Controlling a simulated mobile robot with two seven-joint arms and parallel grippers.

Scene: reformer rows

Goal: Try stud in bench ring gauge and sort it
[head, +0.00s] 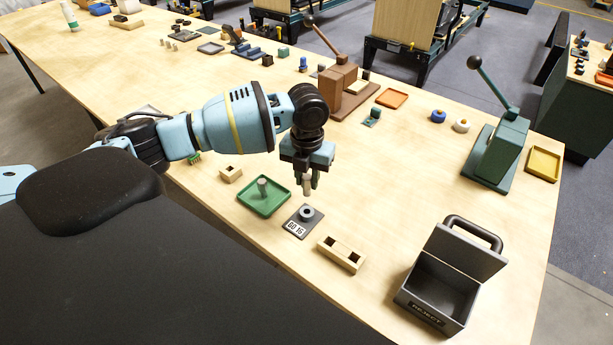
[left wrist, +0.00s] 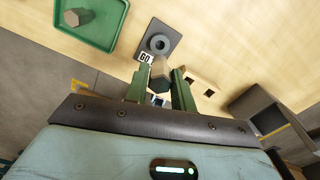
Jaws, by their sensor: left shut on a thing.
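My left gripper (head: 309,180) is shut on a grey stud (head: 307,189), which hangs upright just above and behind the ring gauge. The stud's hexagonal end (left wrist: 160,69) shows between the green fingers (left wrist: 160,88) in the left wrist view. The grey ring gauge (head: 306,213) sits on a dark plate with a label reading GO 16; it also shows in the left wrist view (left wrist: 158,44). The stud is apart from the ring. A green tray (head: 250,204) to the left holds another upright stud (head: 263,187). My right gripper is not in view.
A wooden block with two holes (head: 341,255) lies right of the gauge. An open dark box marked REJECT (head: 428,312) stands at the front right. Brown (head: 340,92) and green (head: 496,155) lever presses stand farther back.

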